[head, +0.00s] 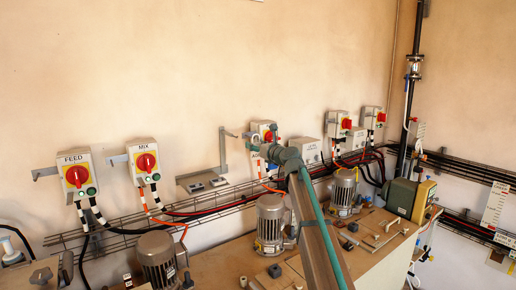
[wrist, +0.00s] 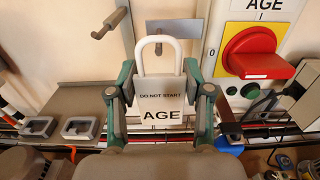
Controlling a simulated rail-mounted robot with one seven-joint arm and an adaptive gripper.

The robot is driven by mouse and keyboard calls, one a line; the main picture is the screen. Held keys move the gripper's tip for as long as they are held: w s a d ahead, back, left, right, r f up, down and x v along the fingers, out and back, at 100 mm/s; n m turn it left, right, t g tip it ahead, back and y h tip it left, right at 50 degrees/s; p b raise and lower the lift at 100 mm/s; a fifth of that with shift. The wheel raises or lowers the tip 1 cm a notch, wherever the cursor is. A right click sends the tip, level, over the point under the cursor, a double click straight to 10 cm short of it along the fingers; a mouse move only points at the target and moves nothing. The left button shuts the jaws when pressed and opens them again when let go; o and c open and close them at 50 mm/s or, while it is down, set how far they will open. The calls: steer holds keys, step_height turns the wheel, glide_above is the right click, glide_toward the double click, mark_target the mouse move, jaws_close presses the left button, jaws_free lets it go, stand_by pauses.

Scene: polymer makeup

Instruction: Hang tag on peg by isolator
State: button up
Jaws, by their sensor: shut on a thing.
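My gripper (wrist: 159,84) is shut on a grey tag (wrist: 160,104) reading "DO NOT START AGE", with a finger at each side. The tag is upright, with a white loop on top. A grey peg (wrist: 110,22) on a wall bracket is above and left of the tag, apart from the loop. The isolator (wrist: 253,50), with a red handle on yellow and an AGE label, is to the right. In the head view, my gripper (head: 257,146) is in front of this isolator (head: 265,128), partly hiding it; the peg (head: 230,134) is just left. I cannot make out the tag there.
A grey wall shelf (head: 184,186) with two small trays is left of my gripper. FEED (head: 76,176) and MIX (head: 146,162) isolators are farther left; more isolators are right. A wire cable tray with cables runs below. Motors (head: 270,222) stand on the bench.

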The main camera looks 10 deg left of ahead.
steer(key=shift+w+a+f, duration=0.25)
steer(key=shift+w+a, duration=0.25)
steer(key=shift+w, duration=0.05)
steer(key=shift+w+a+f, duration=0.25)
steer(key=shift+w+a, duration=0.2)
steer(key=shift+w, duration=0.05)
steer(key=shift+f, duration=0.1)
steer(key=o, duration=1)
steer(key=shift+c, duration=0.2)
